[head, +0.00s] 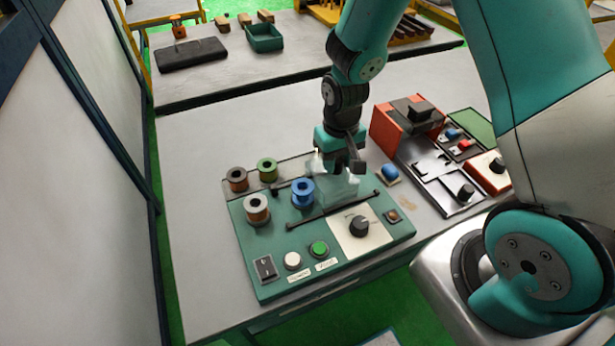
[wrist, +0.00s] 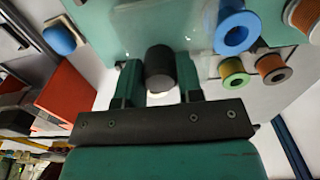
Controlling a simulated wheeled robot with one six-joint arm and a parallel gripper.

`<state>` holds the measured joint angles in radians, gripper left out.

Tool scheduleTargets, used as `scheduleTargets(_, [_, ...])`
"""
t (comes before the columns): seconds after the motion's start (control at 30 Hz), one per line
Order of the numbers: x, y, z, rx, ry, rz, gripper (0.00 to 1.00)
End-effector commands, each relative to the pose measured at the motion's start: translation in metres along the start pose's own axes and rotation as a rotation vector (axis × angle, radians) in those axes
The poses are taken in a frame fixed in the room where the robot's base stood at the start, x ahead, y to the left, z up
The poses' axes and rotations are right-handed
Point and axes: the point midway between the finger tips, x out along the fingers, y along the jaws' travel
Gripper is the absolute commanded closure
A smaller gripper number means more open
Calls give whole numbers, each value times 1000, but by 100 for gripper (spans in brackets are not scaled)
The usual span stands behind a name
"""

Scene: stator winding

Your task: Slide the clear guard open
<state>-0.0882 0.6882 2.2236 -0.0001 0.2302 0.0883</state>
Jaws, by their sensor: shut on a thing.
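The clear guard (head: 337,190) is a see-through cover on the green winding panel (head: 262,285), beside the spools and near a dark rail (head: 325,213). Its outline is faint, so I cannot tell exactly how far it reaches. My gripper (head: 345,166) points down over the guard. In the wrist view, my gripper's fingers (wrist: 158,84) are shut on a dark round knob (wrist: 160,60), which appears to be the guard's handle. The gripper hides much of the knob in the head view. A blue spool (head: 302,192) stands just left of the guard.
A blue-topped knob (head: 390,172) and an orange box (head: 393,130) stand to the right. The table's left side is clear.

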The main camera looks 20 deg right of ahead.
Motion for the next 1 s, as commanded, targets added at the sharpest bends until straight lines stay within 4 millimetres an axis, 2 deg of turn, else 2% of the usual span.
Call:
scheduleTargets(0.67, [0, 34, 0, 2, 1, 0, 79])
scheduleTargets(0.7, [0, 34, 0, 0, 1, 0, 61])
scheduleTargets(0.8, [0, 34, 0, 0, 1, 0, 43])
scheduleTargets(1.0, [0, 34, 0, 0, 1, 0, 43])
